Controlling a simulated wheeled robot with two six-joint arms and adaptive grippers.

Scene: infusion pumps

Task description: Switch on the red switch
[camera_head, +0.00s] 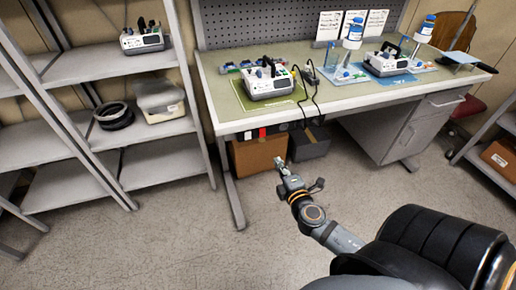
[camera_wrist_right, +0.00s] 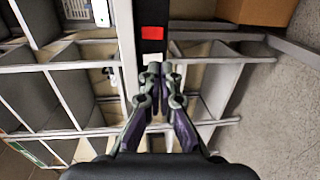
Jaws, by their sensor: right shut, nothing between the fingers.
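The red switch (camera_wrist_right: 153,33) sits on a dark strip in the right wrist view, just above and slightly left of my fingertips in the picture. In the head view the red switch (camera_head: 262,132) shows small under the front edge of the workbench. My right gripper (camera_head: 281,163) is below and right of it there, apart from it in the picture. In the wrist view my right gripper (camera_wrist_right: 160,68) has its fingertips together, with nothing held. Whether the switch is on or off is too small to tell. My left gripper is not in view.
The workbench (camera_head: 222,105) carries several white pumps, such as one pump (camera_head: 268,80), and blue-capped bottles. A cardboard box (camera_head: 257,153) and a dark grey box (camera_head: 309,142) stand beneath it. Metal shelves (camera_head: 163,163) stand at the left. A drawer cabinet (camera_head: 412,125) is at the right. The floor in front is clear.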

